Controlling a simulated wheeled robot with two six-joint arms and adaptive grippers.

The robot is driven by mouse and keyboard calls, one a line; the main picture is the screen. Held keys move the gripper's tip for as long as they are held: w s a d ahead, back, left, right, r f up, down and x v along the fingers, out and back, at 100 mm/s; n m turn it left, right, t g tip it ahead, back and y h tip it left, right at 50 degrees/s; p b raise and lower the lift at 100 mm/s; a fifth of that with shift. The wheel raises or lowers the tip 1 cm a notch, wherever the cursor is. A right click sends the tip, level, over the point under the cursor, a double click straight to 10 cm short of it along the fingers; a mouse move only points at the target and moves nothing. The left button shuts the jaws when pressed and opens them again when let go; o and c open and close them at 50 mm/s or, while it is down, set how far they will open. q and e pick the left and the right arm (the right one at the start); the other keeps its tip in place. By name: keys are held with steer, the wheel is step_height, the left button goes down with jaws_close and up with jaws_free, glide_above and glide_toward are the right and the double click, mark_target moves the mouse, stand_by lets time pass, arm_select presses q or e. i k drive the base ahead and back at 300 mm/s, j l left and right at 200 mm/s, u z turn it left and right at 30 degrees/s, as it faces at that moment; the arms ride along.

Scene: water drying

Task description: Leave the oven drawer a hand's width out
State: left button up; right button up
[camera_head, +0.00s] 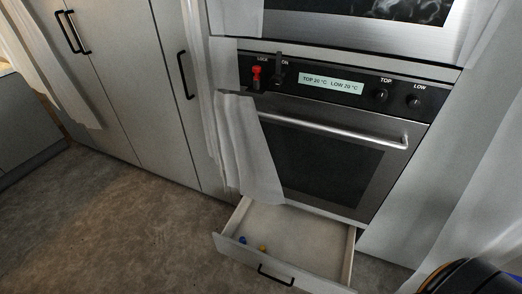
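The oven drawer (283,266) sits below the oven (325,155) at the bottom centre and is pulled out. Its pale inner floor shows, with a small blue item and a small yellow item near the front left. A black handle (275,275) is on its front panel. The drawer's right front corner reaches the bottom edge of the view. No gripper touches the drawer in this view. Neither of my grippers is in view.
A grey cloth (250,150) hangs over the left of the oven door and its bar handle. Tall cabinets (150,90) with black handles stand at left. Brown floor (120,230) is clear left of the drawer. A dark rounded object (475,278) is at the bottom right.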

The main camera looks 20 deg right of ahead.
mark_target(310, 251)
steer(key=k+j+z, duration=0.1)
steer(key=z, duration=0.4)
steer(key=k+j+z, duration=0.1)
steer(key=z, duration=0.4)
